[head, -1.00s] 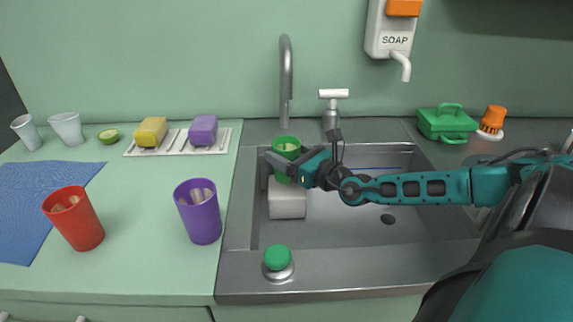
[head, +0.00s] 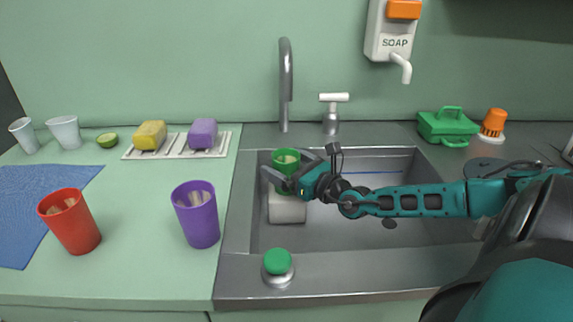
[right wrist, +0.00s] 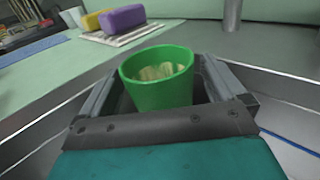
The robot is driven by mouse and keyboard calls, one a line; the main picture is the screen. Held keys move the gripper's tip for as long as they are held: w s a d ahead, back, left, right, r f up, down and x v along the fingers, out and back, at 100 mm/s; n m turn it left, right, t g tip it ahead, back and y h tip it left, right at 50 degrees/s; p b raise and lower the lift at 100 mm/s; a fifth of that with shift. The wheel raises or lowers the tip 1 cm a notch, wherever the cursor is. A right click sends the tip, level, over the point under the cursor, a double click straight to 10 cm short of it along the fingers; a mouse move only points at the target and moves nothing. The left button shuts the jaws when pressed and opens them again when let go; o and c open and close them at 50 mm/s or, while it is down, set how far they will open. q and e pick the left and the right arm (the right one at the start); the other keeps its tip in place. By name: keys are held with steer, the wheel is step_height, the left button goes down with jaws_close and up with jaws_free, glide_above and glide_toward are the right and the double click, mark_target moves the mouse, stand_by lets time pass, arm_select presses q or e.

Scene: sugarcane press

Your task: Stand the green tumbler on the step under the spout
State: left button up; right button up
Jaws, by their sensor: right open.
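The green tumbler (head: 287,158) is upright over the pale block-like step (head: 288,210) in the sink, below the spout (head: 286,60). It appears to rest on the step, but the gripper partly hides its base. Pale shapes show inside its mouth. My right gripper (head: 277,177) is open, with its fingers around the tumbler. In the right wrist view the tumbler (right wrist: 160,85) stands between the spread fingers, with a gap visible beside it. My left gripper is not in view.
A green-topped button (head: 278,263) is on the sink's front rim. A purple cup (head: 197,218) and a red cup (head: 70,222) stand on the left counter. A tap handle (head: 333,108) rises behind the sink, and a soap dispenser (head: 392,30) hangs above.

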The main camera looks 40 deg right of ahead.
steer(key=shift+r, duration=0.15)
steer(key=shift+s+p, duration=0.1)
steer(key=shift+p, duration=0.2)
steer(key=shift+s+d+p, duration=0.15)
steer(key=shift+s+p, duration=0.35)
steer(key=shift+s, duration=1.35)
steer(key=shift+s+d+p, duration=0.15)
steer(key=shift+s+p, duration=0.3)
steer(key=shift+s, duration=1.35)
